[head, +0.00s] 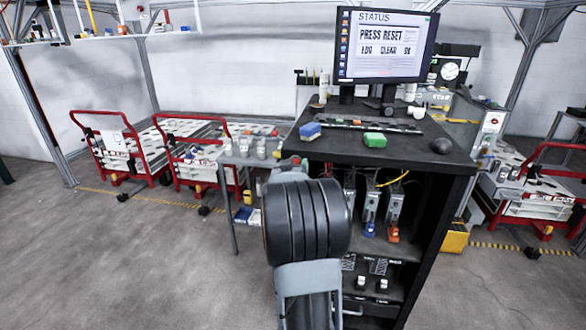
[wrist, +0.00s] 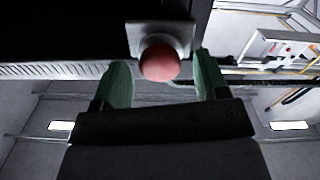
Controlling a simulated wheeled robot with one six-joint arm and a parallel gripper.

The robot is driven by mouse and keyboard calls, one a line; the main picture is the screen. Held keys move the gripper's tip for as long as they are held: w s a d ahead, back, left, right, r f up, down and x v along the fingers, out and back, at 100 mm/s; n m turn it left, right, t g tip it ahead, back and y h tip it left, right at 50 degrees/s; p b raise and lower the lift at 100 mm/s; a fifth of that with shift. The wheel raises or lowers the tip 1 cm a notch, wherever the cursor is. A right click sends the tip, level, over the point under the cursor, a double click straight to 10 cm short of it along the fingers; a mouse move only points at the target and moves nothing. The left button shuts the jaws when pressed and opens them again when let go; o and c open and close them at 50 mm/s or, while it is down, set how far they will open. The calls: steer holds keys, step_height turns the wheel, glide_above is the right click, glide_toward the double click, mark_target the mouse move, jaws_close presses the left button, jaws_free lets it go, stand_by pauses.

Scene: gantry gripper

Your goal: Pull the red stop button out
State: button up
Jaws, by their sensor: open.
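The red stop button (wrist: 160,64) is a round red knob on a square grey mounting plate (wrist: 172,34), at the upper middle of the wrist view. The plate sits against a dark surface. My gripper (wrist: 160,72) is open, with one green finger left of the button and the other to its right. Gaps show between the knob and both fingers, so it is not gripped. How deep the fingers reach past the knob is hard to tell. In the head view my arm hides the gripper, and I cannot clearly make out the button.
Red-handled carts (head: 120,150) stand behind at left. Open floor (head: 130,260) lies at front left.

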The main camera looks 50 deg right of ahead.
steer(key=b+v, duration=0.1)
steer(key=v, duration=1.3)
steer(key=shift+w, duration=0.1)
